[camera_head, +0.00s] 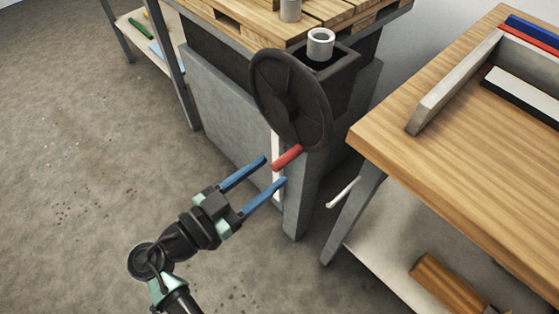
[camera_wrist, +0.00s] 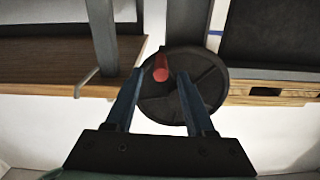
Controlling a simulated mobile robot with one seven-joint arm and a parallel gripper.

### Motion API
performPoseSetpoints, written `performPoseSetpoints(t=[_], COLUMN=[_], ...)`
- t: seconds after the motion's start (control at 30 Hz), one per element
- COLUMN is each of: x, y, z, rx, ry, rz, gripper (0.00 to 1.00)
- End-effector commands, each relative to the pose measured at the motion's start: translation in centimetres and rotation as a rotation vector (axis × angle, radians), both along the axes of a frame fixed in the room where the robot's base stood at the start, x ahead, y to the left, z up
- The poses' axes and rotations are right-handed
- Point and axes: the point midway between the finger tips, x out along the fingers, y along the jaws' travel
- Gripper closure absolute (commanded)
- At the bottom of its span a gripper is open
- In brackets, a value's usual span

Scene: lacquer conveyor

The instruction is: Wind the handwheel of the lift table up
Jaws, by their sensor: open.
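The handwheel (camera_head: 290,95) is a dark disc on the side of the grey lift table (camera_head: 225,105). A red handle (camera_head: 288,157) sticks out from the wheel's lower rim in the head view. My gripper (camera_head: 274,171) is open, with its two blue fingers pointing at the handle. In the wrist view, the red handle (camera_wrist: 161,68) appears between the fingertips, nearer the left one, with the wheel (camera_wrist: 205,80) behind it. I see a gap on both sides of the handle. I cannot tell how far the fingertips reach along it.
A wooden pallet (camera_head: 237,15) lies on top of the lift table. A wooden workbench (camera_head: 470,150) stands close on the right, with a pale rod (camera_head: 343,192) beside its leg. Another shelf (camera_head: 140,38) stands at the back left. The floor at left is clear.

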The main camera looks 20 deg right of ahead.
Motion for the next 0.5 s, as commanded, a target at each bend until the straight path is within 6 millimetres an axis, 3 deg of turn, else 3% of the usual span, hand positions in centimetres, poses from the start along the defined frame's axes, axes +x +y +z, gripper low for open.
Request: performPoseSetpoints(t=[0.2, 0.5], x=[1.1, 1.4], y=[-3.0, -3.9], z=[0.0, 0.0], rx=[0.000, 0.000], ry=[0.000, 0.001], rz=[-0.001, 0.001], gripper=[0.45, 0.45])
